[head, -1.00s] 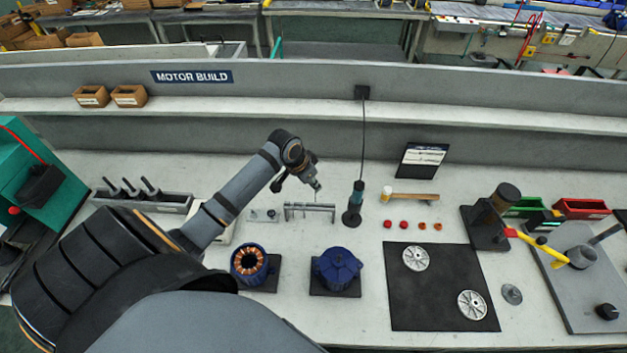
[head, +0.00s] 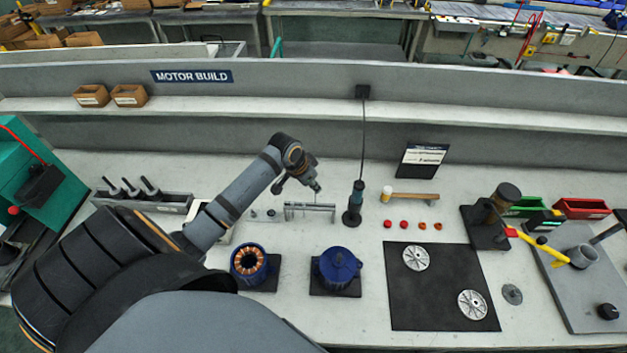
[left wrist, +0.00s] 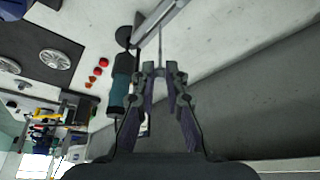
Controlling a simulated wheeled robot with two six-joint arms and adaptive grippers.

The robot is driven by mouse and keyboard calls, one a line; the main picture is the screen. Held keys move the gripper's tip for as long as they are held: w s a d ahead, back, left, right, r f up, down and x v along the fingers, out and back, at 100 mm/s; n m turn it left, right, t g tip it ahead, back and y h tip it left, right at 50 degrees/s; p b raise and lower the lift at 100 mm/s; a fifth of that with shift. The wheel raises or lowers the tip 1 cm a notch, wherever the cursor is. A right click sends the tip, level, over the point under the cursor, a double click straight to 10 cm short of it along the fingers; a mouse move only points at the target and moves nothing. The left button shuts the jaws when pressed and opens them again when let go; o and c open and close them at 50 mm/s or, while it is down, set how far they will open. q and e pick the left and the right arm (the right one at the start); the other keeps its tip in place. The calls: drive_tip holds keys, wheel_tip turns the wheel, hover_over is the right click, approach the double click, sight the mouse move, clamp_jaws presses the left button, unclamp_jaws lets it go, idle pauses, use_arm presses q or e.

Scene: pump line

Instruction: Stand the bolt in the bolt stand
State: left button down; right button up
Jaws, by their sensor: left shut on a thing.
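My left gripper (head: 318,187) is above the back middle of the bench, pointing down. It is shut on a thin bolt, which shows as a narrow rod (left wrist: 160,48) beyond the fingertips (left wrist: 163,70) in the left wrist view. Just below it stands a low silver rail (head: 310,209) with several thin legs or pins, seemingly the bolt stand. The rail also shows in the left wrist view (left wrist: 168,18). The bolt's far end comes close to the rail; I cannot tell if it touches. My right gripper is not in view.
A dark screwdriver tool (head: 355,205) hangs on a cord just right of the rail. A small plate with short pins (head: 264,214) lies left of it. Two blue motor housings (head: 339,268) (head: 249,262) stand in front. A black mat (head: 440,300) with silver discs is to the right.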

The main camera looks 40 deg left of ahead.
sight(315, 203)
use_arm(q)
drive_tip(key=shift+f, duration=0.65)
drive_tip(key=shift+f, duration=0.2)
idle(0.7)
drive_tip(key=shift+f+b, duration=2.2)
drive_tip(key=shift+f, duration=1.4)
drive_tip(key=shift+f, duration=0.1)
drive_tip(key=c, duration=1.3)
unclamp_jaws()
drive_tip(key=shift+o, duration=1.3)
